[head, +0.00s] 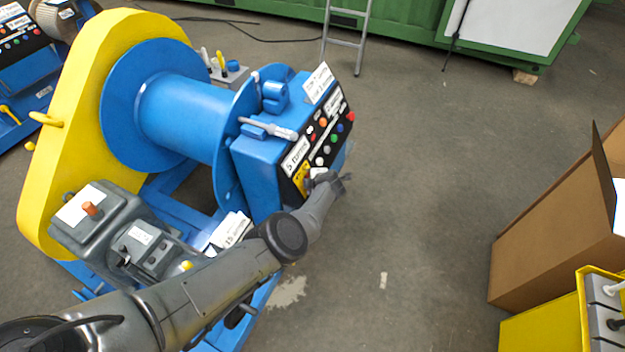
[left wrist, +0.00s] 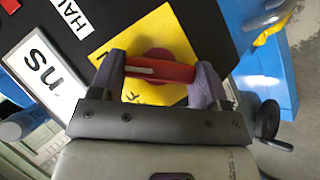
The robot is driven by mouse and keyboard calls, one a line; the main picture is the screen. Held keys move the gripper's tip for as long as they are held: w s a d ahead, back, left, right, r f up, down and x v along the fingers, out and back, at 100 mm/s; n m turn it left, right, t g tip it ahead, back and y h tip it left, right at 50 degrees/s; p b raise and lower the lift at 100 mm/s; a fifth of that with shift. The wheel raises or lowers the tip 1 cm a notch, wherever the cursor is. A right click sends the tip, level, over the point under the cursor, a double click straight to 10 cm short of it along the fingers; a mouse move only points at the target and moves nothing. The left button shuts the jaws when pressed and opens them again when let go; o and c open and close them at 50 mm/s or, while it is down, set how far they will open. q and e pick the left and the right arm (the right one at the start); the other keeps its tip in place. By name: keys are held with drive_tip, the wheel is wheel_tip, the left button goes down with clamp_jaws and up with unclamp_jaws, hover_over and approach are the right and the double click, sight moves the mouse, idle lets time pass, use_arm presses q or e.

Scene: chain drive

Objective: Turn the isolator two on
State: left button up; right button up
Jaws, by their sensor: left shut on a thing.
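A red switch handle (left wrist: 160,72) sits on a yellow plate (left wrist: 160,28) on the black control panel in the left wrist view. My left gripper (left wrist: 157,76) is shut on this handle, one finger at each end of it. The handle lies nearly level across that picture. In the head view, my left gripper (head: 326,179) is at the lower part of the black panel (head: 329,143) of the blue winch, and the yellow plate (head: 301,178) shows just left of it. The handle is hidden there. I cannot read the isolator's number. My right gripper is not in view.
Several coloured buttons (head: 323,122) and white labels are above the gripper on the panel. The blue drum (head: 180,118) and yellow chain guard (head: 58,150) stand left. A cardboard box (head: 548,240) and yellow case (head: 545,328) are right. The floor between is clear.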

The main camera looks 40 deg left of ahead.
use_arm(q)
drive_tip(key=shift+m, duration=0.4)
idle(0.3)
drive_tip(key=o, duration=0.9)
drive_tip(key=shift+o, duration=0.2)
drive_tip(key=p+v, duration=1.3)
drive_tip(key=p, duration=0.2)
drive_tip(key=shift+r, duration=0.5)
drive_tip(key=shift+d, duration=0.1)
